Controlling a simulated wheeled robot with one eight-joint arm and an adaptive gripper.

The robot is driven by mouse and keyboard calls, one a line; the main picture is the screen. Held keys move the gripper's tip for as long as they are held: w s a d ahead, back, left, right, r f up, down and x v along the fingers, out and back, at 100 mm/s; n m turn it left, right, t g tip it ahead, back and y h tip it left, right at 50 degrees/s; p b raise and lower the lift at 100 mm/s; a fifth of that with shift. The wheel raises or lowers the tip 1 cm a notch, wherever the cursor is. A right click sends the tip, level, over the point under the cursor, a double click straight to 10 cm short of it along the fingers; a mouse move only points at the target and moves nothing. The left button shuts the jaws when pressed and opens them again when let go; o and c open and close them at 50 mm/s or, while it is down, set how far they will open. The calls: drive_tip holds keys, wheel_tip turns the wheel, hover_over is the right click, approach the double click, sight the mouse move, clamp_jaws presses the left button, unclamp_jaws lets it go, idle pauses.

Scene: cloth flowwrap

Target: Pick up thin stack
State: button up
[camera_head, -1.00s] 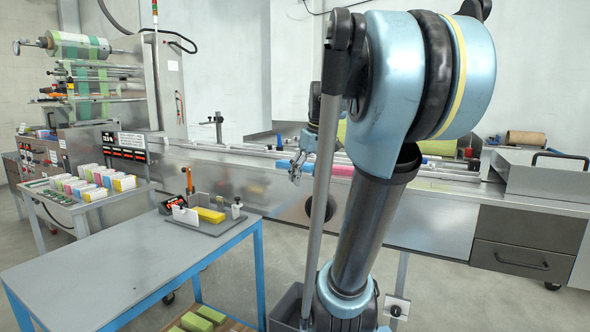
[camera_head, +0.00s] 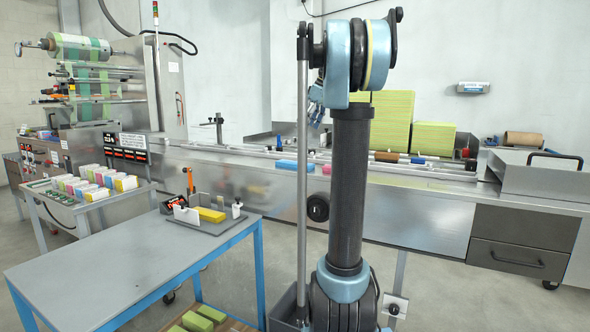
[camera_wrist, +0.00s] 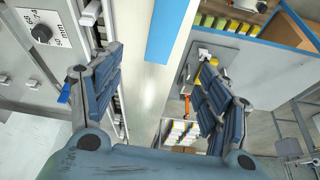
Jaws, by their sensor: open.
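My gripper (camera_wrist: 158,95) is open and empty in the wrist view, its two dark blue padded fingers wide apart. The metal conveyor bed lies below, between the fingers. A flat blue stack (camera_head: 285,165) lies on the conveyor in the head view. A blue strip (camera_wrist: 166,28) on the bed shows ahead of the fingers in the wrist view. A small pink stack (camera_head: 326,170) lies to its right, then a brown one (camera_head: 386,157) and another blue one (camera_head: 417,161). A yellow stack (camera_head: 210,215) lies in a tray on the table. I cannot tell which is the thin stack.
The grey table (camera_head: 120,272) at the front left is mostly clear. A side stand holds several coloured packs (camera_head: 96,181). Tall green stacks (camera_head: 392,122) stand behind the conveyor. A metal box (camera_head: 540,174) with a black handle is at the right.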

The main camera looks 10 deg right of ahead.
hover_over(295, 162)
drive_tip(key=s+d, duration=0.2)
wheel_tip(295, 162, down, 10)
drive_tip(key=shift+a+r, duration=0.1)
drive_tip(key=shift+a, duration=0.05)
drive_tip(key=shift+x, duration=2.95)
drive_tip(key=shift+s, duration=0.2)
drive_tip(key=c, duration=0.9)
